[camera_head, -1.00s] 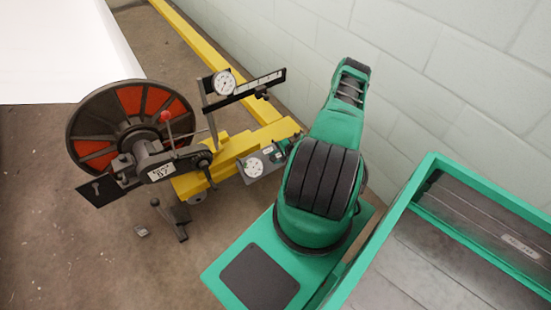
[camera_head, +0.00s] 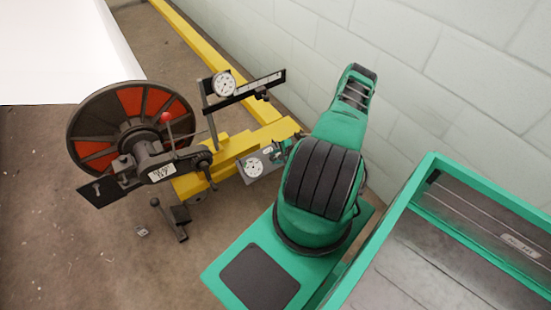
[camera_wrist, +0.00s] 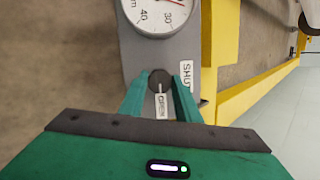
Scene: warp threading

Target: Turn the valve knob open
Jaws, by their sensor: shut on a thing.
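The valve knob (camera_wrist: 160,78) is a small dark round knob on a grey panel (camera_wrist: 140,55) in the wrist view. My gripper (camera_wrist: 160,88) has its two green fingers on either side of the knob and is shut on it. A white "OPEN" label (camera_wrist: 162,107) lies between the fingers, just below the knob. A thin light strip runs from the knob towards that label. A white "SHUT" label (camera_wrist: 186,75) is right of the right finger. In the head view my gripper (camera_head: 281,150) is at the panel's right end; the knob is hidden there.
A dial gauge (camera_wrist: 158,12) is on the same panel, above the knob. In the head view, a second dial (camera_head: 223,84) stands on a post, with a dark scale bar beside it. A yellow beam (camera_head: 213,52) runs along the wall. A red-and-black wheel (camera_head: 130,125) stands at left.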

